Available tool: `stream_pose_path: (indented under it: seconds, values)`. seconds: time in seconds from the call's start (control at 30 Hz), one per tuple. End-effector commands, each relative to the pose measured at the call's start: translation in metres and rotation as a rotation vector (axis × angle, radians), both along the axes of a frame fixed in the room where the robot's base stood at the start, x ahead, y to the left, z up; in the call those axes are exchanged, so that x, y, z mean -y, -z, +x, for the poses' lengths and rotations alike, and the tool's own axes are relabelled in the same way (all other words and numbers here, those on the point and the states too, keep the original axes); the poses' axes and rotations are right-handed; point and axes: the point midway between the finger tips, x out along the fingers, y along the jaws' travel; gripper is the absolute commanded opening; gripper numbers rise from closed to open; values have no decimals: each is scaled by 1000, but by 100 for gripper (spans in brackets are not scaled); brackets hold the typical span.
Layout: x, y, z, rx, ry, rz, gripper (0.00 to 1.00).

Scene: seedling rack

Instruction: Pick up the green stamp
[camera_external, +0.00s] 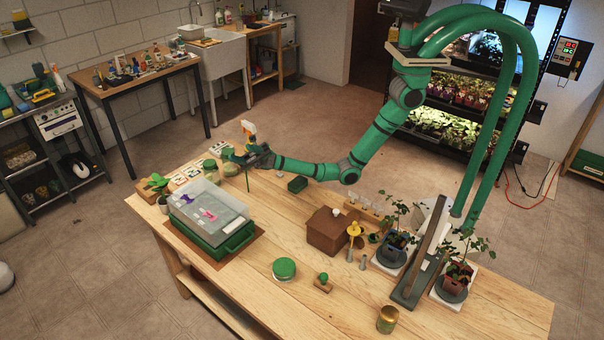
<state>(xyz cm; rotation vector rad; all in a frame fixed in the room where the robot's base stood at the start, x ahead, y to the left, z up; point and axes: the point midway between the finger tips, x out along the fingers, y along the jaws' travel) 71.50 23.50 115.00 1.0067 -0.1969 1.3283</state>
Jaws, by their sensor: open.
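What looks like the green stamp (323,279) stands on the wooden table (360,308), near its front edge and right of the middle. It has a rounded green top and a wooden base. My gripper (230,156) is far from it, above the table's back left part near several small jars. It is open; the fingers are small here, and I see nothing clearly held between them.
A round green-lidded tin (284,270) stands left of the stamp, and a gold-coloured jar (387,320) to its right. A brown box (326,231) stands behind. A lidded green bin (210,214) fills the table's left. Potted seedlings (457,277) stand at the right.

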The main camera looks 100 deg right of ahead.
Motion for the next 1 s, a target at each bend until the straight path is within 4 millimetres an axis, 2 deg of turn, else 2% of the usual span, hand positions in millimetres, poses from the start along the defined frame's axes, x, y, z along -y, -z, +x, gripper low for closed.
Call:
stream_pose_path:
  seconds: [0.03, 0.07, 0.1, 0.2, 0.27, 0.3, 0.33, 0.43, 0.5, 0.6, 0.7, 0.8, 1.0]
  values:
    - [-51, 3, -9, 48, -83, -79, 46]
    - [-79, 8, -17, 81, -132, -129, 46]
    - [-115, 16, -30, 125, -200, -197, 46]
    - [-194, 48, -68, 245, -375, -382, 46]
    - [-229, 73, -92, 317, -479, -495, 46]
    - [-247, 93, -108, 364, -549, -573, 46]
    - [-258, 108, -119, 400, -601, -631, 46]
    - [-274, 158, -147, 499, -759, -811, 46]
    - [-273, 188, -159, 550, -852, -920, 46]
    - [-264, 219, -167, 600, -952, -1037, 46]
    - [-255, 236, -169, 625, -1010, -1105, 46]
    - [-252, 244, -172, 633, -1033, -1131, 46]
    - [-264, 254, -186, 634, -1037, -1128, 46]
